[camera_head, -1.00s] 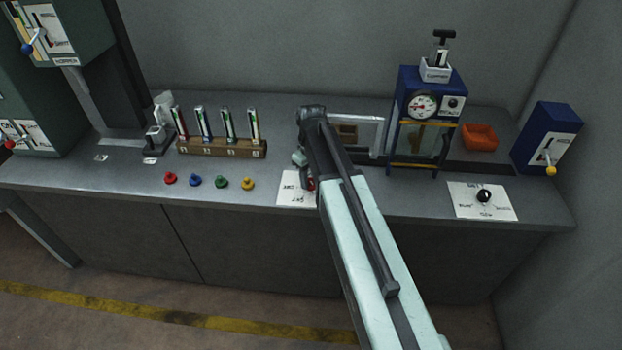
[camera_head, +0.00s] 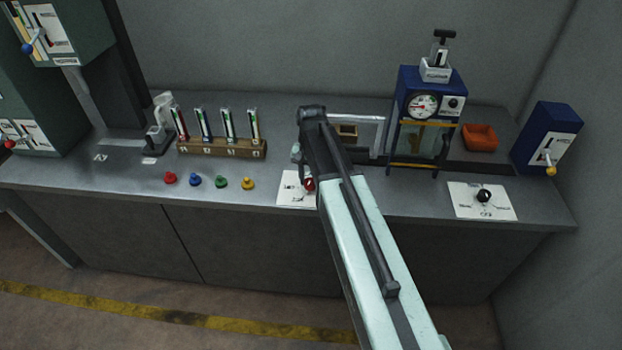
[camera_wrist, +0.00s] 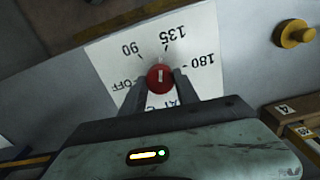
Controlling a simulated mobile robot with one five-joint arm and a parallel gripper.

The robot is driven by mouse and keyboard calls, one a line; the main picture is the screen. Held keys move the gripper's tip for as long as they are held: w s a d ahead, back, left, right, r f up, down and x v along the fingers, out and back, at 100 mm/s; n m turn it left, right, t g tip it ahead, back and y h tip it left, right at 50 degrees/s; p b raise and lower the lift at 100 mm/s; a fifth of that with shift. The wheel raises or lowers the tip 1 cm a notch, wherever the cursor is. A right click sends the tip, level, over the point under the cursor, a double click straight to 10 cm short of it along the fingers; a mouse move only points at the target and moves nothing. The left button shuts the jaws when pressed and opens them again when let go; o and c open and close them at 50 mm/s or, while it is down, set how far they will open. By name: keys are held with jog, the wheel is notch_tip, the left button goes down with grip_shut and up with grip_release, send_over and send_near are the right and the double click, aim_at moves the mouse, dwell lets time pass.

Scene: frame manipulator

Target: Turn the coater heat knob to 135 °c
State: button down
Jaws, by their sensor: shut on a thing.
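The coater heat knob (camera_wrist: 160,78) is a red round knob with a short white line on its face. It stands on a white dial card (camera_wrist: 112,65) marked OFF, 90, 135 and 180. In the wrist view the white line runs roughly up the picture, toward the gap between 90 and 135; its exact reading is hard to tell. My gripper (camera_wrist: 158,82) is shut on the knob, one finger on each side. In the head view the knob (camera_head: 309,184) shows beside my arm, which hides part of the card (camera_head: 292,190).
Several coloured pegs (camera_head: 221,182) stand on the bench left of the card, before a wooden rack (camera_head: 220,148) of tubes. A blue gauge machine (camera_head: 430,100) stands behind to the right. A second card with a black knob (camera_head: 484,196) lies at the right.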

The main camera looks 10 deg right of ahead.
aim_at(310, 181)
jog(key=shift+m, duration=0.9)
jog(key=c, duration=0.9)
grip_release()
notch_tip(310, 181, up, 8)
jog(key=p, duration=0.8)
jog(key=shift+f, duration=0.1)
